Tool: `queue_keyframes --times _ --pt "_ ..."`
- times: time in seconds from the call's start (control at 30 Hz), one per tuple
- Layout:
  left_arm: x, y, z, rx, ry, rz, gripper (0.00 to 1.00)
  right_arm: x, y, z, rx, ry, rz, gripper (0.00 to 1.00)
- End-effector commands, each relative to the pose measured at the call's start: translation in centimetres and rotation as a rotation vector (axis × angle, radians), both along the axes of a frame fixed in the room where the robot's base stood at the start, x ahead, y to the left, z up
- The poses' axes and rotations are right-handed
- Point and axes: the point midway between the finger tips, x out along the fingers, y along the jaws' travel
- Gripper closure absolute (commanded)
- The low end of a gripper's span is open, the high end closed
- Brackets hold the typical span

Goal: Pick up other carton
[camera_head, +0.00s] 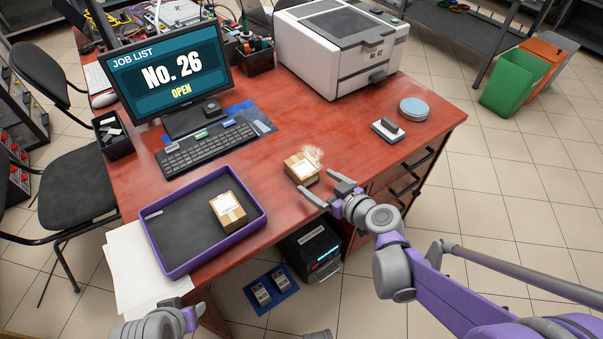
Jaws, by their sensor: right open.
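A small brown carton (300,169) with a white label sits on the red desk (345,135), near its front edge. A second brown carton (228,209) with a white label sits in the right part of the purple-rimmed tray (182,269). My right gripper (317,183) is open and empty. Its two fingers point toward the desk carton and are just in front of it, at its lower right. I cannot tell whether they touch it. My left gripper (178,308) shows only partly at the bottom left edge, below the tray, and its jaws are not clear.
A monitor (168,72) reading "No. 26 OPEN", a keyboard (207,147) and a printer (340,55) stand farther back. A stamp-like block (388,129) and a round blue tin (413,108) are at the right.

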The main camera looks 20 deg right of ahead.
Motion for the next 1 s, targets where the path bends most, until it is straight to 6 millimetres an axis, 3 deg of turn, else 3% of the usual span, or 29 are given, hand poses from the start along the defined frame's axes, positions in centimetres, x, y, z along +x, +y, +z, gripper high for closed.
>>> queue_keyframes --times 0.1,0.37,0.63,0.97,1.0 --pt "0.0 0.0 -0.6 0.000 0.002 0.000 0.50 1.8 0.8 -0.9 0.000 0.002 0.004 0.00" --pt "0.0 0.0 -1.0 0.000 0.003 0.000 0.50 3.7 1.4 -1.5 -0.001 0.002 0.003 0.00" --pt "0.0 0.0 -2.0 0.000 0.007 0.000 0.50 7.3 2.5 -2.6 0.001 0.002 0.004 0.00" --pt "0.0 0.0 -2.0 0.000 0.007 0.000 0.50 7.9 2.7 -2.8 0.000 0.002 0.003 0.00" --pt "0.0 0.0 -2.0 0.000 0.007 0.000 0.50 7.9 2.7 -2.8 0.000 0.002 0.003 0.07"
